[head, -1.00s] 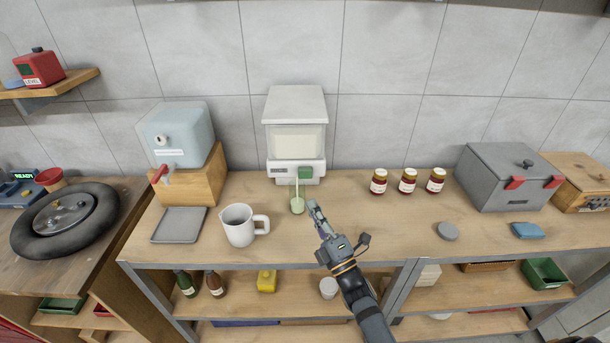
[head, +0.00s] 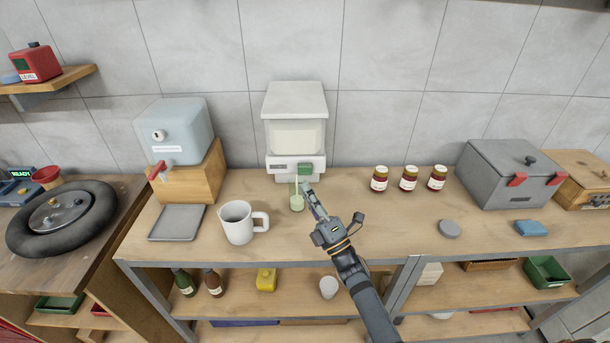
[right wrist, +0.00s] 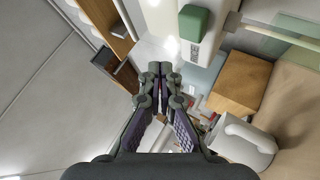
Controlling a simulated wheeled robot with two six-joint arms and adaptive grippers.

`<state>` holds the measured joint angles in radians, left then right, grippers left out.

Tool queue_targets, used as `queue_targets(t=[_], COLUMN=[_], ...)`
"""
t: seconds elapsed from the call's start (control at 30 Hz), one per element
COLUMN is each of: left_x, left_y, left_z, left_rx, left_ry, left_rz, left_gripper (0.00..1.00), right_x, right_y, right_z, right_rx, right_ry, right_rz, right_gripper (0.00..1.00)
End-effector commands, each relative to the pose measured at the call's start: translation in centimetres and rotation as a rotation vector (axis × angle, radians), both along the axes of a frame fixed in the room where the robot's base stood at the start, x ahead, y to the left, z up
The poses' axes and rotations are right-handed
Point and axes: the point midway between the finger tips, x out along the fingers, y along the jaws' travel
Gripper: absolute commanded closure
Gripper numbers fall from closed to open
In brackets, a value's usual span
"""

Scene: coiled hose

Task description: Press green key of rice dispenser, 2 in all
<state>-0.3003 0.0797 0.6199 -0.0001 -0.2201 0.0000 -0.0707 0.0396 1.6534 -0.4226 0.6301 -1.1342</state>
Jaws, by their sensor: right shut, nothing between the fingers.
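The rice dispenser (head: 296,133) stands against the back wall, white with a clear window. Its green key (head: 306,168) is on the right of its front base and shows large in the right wrist view (right wrist: 193,22). A pale green cup-like piece (head: 297,203), with a thin upright strip above it, is on the counter in front. My right gripper (head: 305,188) is shut and empty, its tips just below and in front of the key. In the right wrist view the fingertips (right wrist: 160,70) appear apart from the key. My left gripper is not in view.
A white mug (head: 238,223) and a grey tray (head: 177,223) are on the counter to the left. Several red jars (head: 408,179) stand to the right.

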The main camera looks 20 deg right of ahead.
Motion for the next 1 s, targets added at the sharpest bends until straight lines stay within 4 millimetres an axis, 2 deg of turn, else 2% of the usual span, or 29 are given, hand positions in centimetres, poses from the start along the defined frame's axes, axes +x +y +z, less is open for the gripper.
queue_targets(t=[0.1, 0.33, 1.0], left_x=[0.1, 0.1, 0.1], left_y=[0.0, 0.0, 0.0], left_z=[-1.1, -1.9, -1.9], left_rx=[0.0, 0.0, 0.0], left_ry=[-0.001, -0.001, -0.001], left_rz=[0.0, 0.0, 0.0], left_gripper=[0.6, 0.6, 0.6], right_x=[1.6, 3.3, 3.6], right_y=[-0.5, -1.0, -1.0], right_z=[-0.3, -0.1, 0.0], right_rx=[0.0, 0.0, 0.0], right_ry=[-0.002, 0.0, 0.001], right_rz=[0.0, 0.0, 0.0], right_gripper=[1.0, 1.0, 1.0])
